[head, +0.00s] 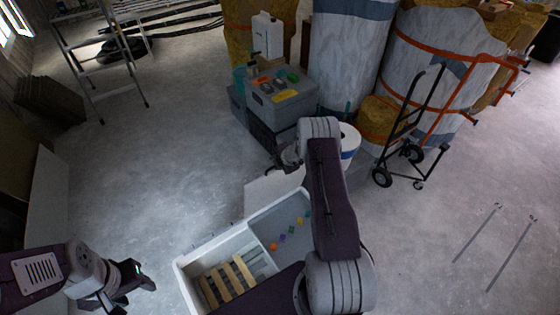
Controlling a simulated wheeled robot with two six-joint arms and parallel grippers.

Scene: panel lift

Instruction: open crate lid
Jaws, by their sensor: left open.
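A white crate (182,274) stands open at the bottom centre, partly covered by my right arm. Inside it are pale wooden slats on the left and several small coloured pieces on a grey surface on the right. A flat white panel (268,187) shows beyond the crate's far side; I cannot tell if it is the lid. My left gripper (136,291) is open and empty, left of the crate and apart from it. My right gripper (284,166) is near the white panel, beyond the crate; its fingers are too hidden to tell their state or any contact.
Grey boxes (285,102) with a white jug (267,36) stand behind the crate. Large wrapped rolls (345,55) and a hand truck (408,130) stand at the back right. A ladder (98,60) is at the back left. The floor left and right is mostly clear.

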